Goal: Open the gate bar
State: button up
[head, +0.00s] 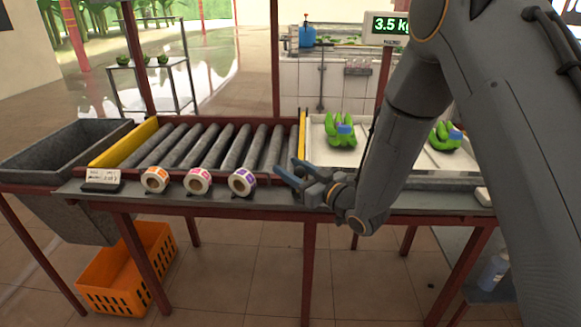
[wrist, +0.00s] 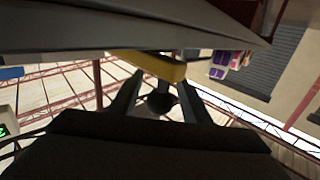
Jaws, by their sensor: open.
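A yellow bar (head: 302,131) stands along the right end of the roller conveyor, between the rollers and the white tray. Another yellow bar (head: 123,143) lies across the conveyor's left end; I cannot tell from looks alone which one is the gate bar. My gripper (head: 287,170) is open and empty at the front edge, close to the near end of the right yellow bar. In the wrist view a yellow piece (wrist: 150,66) shows just beyond my open fingers (wrist: 158,90), with a dark round knob between them. Contact cannot be told.
Three label rolls (head: 198,181) stand on the front ledge left of my gripper. Green banana bunches (head: 341,133) lie in the white tray (head: 400,177) to the right. A grey bin (head: 60,150) is at the left end. The rollers (head: 205,146) are empty.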

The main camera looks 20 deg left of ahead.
jog(key=shift+a, duration=0.1)
grip_shut()
